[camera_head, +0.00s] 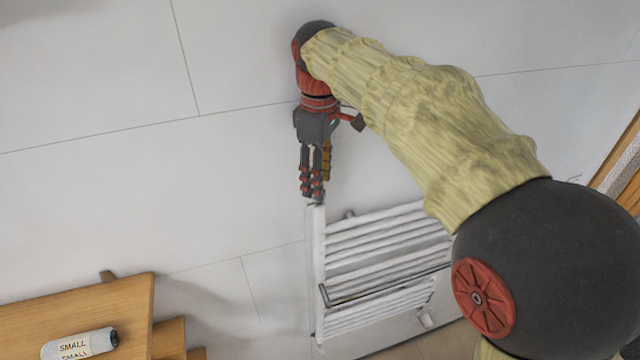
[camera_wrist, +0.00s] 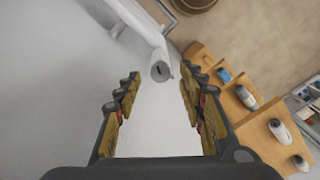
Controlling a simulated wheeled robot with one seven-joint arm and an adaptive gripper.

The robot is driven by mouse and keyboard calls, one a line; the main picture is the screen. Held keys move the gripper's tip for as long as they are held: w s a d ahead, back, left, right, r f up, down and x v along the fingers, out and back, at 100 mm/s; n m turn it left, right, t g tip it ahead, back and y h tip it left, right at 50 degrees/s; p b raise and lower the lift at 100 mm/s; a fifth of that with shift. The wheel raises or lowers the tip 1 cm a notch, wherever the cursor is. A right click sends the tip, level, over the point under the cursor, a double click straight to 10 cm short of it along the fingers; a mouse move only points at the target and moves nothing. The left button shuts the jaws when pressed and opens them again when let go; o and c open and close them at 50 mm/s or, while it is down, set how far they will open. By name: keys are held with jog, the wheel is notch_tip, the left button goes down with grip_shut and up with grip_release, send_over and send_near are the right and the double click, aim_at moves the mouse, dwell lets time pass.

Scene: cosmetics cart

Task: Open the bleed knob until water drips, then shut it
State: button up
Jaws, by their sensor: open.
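A white ladder-type towel radiator (camera_head: 319,255) is mounted on the wall. Its left upright post ends at the top just below my gripper (camera_head: 312,194), which points down at it. In the wrist view the post's round end with a small dark slot, apparently the bleed knob (camera_wrist: 160,72), lies between and beyond the tips of my gripper (camera_wrist: 161,78). The two fingers are spread apart with nothing held. I cannot tell whether a fingertip touches the post. In the head view the knob is mostly hidden by the fingers. No water drop is visible.
A wooden cart (camera_head: 60,310) with a bottle labelled SMALL (camera_head: 80,345) stands at the lower left. The wrist view shows its stepped shelves (camera_wrist: 237,105) with several bottles, right of the fingers. A round brown container (camera_wrist: 195,4) is on the floor. The wall around the gripper is bare.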

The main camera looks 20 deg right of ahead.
jog(key=shift+f, duration=1.05)
jog(key=shift+c, duration=1.3)
jog(key=c, duration=0.7)
grip_shut()
